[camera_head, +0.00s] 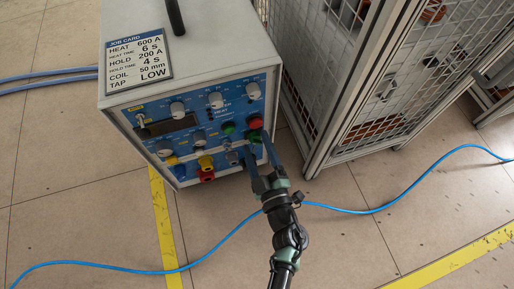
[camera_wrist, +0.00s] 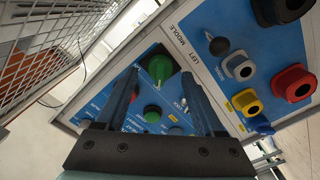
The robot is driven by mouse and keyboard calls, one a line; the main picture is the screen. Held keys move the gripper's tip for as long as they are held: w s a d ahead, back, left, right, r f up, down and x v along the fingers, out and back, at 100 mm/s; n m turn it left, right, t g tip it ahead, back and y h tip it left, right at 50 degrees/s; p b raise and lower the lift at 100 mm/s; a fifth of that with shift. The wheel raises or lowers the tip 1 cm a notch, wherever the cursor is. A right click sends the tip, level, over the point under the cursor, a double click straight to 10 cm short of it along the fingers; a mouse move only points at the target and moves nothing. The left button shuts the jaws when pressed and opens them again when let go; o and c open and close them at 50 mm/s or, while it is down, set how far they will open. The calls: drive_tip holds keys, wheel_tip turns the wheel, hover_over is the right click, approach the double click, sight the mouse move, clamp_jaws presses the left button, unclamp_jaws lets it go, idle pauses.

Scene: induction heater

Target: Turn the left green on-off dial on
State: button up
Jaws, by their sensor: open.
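The heater's blue front panel (camera_head: 190,140) carries several dials and buttons. A green dial (camera_head: 254,137) sits at its right side, just below a red button (camera_head: 255,122). In the wrist view my gripper (camera_wrist: 160,75) has one finger on each side of the dial, with space between. I cannot tell whether either finger touches it. The dial's pointer position is unclear.
A second green control (camera_wrist: 152,112) lies close by between the fingers. Black, yellow and red sockets (camera_wrist: 294,83) are on the neighbouring panel. A wire-mesh cage (camera_head: 340,80) stands right of the heater. A blue cable (camera_head: 375,211) crosses the floor, which is otherwise mostly clear.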

drive_tip(key=shift+w, duration=0.15)
clamp_jaws()
idle(0.4)
